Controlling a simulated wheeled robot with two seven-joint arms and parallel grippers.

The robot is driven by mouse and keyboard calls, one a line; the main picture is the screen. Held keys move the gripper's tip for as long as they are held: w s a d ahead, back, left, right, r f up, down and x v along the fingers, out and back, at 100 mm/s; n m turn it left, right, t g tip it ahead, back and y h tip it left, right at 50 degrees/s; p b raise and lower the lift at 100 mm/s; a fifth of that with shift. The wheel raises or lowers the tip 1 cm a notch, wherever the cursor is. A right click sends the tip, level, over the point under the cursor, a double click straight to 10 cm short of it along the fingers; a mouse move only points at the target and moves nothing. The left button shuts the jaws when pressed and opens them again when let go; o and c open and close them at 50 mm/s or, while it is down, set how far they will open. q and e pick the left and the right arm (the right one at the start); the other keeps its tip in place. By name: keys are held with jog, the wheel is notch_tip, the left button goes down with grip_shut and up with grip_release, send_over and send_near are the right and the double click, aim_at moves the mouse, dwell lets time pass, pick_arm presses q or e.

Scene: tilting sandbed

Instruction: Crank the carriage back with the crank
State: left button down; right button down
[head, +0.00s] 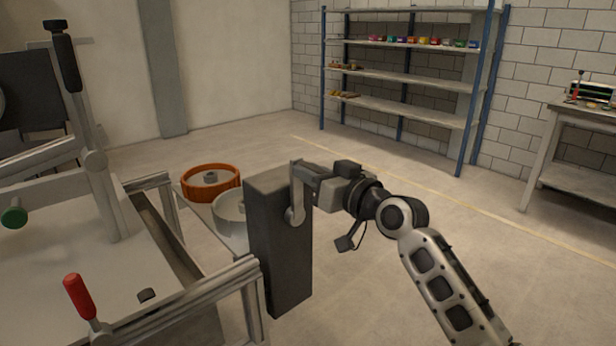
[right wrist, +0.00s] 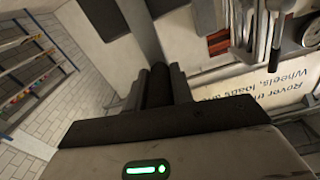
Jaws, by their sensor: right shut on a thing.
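The crank (head: 296,205) is a light grey arm on the side of a dark grey upright box (head: 275,250) at the end of the bed. My right gripper (head: 312,182) is at the crank's upper end, shut on its handle. In the right wrist view the dark crank handle (right wrist: 158,86) stands between the two fingers. A light grey upright post (head: 100,190) stands over the pale sandbed (head: 50,265) at the left; I cannot tell for sure whether it belongs to the carriage. My left gripper is not in view.
A red-handled lever (head: 79,297) and a green knob (head: 14,217) are at the bed. An orange wheel (head: 210,182) and a pale wheel (head: 230,215) lie behind the dark box. Blue-framed shelves (head: 410,75) and a workbench (head: 565,115) stand farther off. The floor between is clear.

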jog(key=shift+w+d+r, duration=0.1)
jog(key=shift+d+r, duration=0.05)
jog(key=c, duration=1.2)
grip_release()
jog(key=b+v, duration=0.2)
jog(key=v, duration=1.4)
